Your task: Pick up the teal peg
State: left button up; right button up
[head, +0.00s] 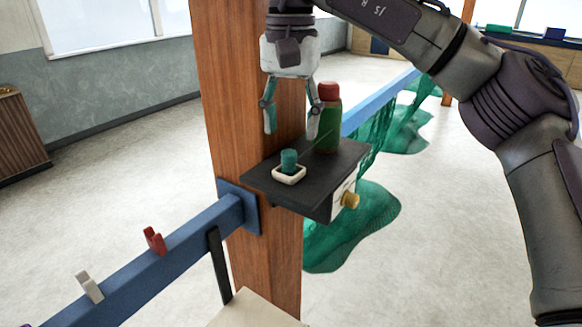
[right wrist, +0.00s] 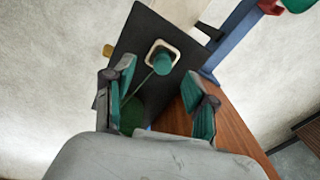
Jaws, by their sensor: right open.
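The teal peg (head: 289,159) stands upright in a small white square dish (head: 289,177) on a dark shelf (head: 335,160) fixed to a wooden post. My right gripper (head: 291,126) is open and empty, fingers pointing down, above the shelf and a little above the peg. In the right wrist view the peg (right wrist: 162,63) shows in its dish beyond the open right gripper (right wrist: 160,84), not touched by the fingers. My left gripper does not show.
A green bottle with a red cap (head: 327,118) stands on the shelf close behind the right gripper. The wooden post (head: 235,90) rises beside the shelf. A blue rail (head: 165,262) carries a red clip (head: 154,240) and a white clip (head: 89,287). Green netting (head: 355,225) hangs behind.

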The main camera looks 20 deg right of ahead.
aim_at(290, 151)
jog(key=shift+w+f, duration=0.55)
jog(key=shift+f, duration=0.25)
notch_tip(290, 151, down, 4)
jog(key=shift+w+d+f+p, duration=0.1)
jog(key=shift+w+f+p, duration=0.05)
jog(key=shift+p, duration=0.9)
jog(key=shift+f, duration=0.25)
jog(key=shift+w+f, duration=0.1)
jog(key=shift+f, duration=0.05)
jog(key=shift+c, duration=0.3)
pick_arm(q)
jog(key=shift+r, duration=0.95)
pick_arm(e)
jog(key=c, duration=0.9)
